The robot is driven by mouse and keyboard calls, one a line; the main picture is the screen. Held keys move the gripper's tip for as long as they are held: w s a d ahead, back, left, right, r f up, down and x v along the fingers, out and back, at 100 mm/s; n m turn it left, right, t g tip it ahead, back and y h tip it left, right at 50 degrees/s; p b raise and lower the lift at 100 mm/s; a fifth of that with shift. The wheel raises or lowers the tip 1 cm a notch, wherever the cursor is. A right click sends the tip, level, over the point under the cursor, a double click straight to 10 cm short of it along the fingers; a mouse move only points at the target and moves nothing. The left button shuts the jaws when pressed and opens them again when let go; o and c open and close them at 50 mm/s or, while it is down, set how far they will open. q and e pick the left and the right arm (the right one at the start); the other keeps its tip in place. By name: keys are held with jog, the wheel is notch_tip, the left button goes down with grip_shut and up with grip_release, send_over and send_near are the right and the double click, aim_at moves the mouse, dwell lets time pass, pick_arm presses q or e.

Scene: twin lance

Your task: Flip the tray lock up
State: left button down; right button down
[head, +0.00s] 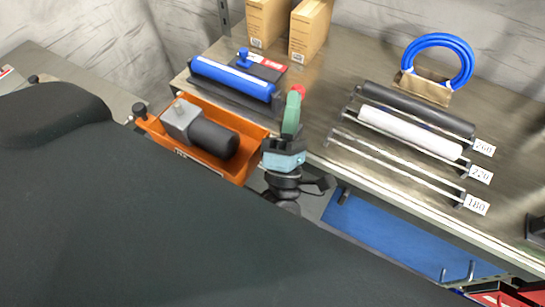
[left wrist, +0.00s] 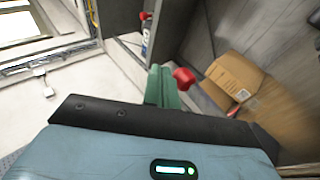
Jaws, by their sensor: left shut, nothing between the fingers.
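My left gripper (head: 293,96) has a pale blue body and green fingers, which are shut with nothing between them. It points up and away at the table's front edge, just right of the orange tray. A red knob (head: 299,90) shows at the fingertips; I take it to be the tray lock's knob. In the left wrist view the red knob (left wrist: 184,78) is just right of the green fingers (left wrist: 160,86); whether they touch I cannot tell. The rest of the lock is hidden. The orange tray (head: 240,172) holds a grey and black motor-like part (head: 205,133). My right gripper is not in view.
A blue roller (head: 232,78) in a dark holder lies behind the tray. Racked bars (head: 410,130) with number tags and a blue ring (head: 440,40) lie to the right. Cardboard boxes (head: 310,25) stand at the back. A blue panel (head: 390,235) is below the table edge.

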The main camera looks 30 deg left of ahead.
pick_arm(q)
jog(key=shift+w, duration=0.2)
dwell(0.5)
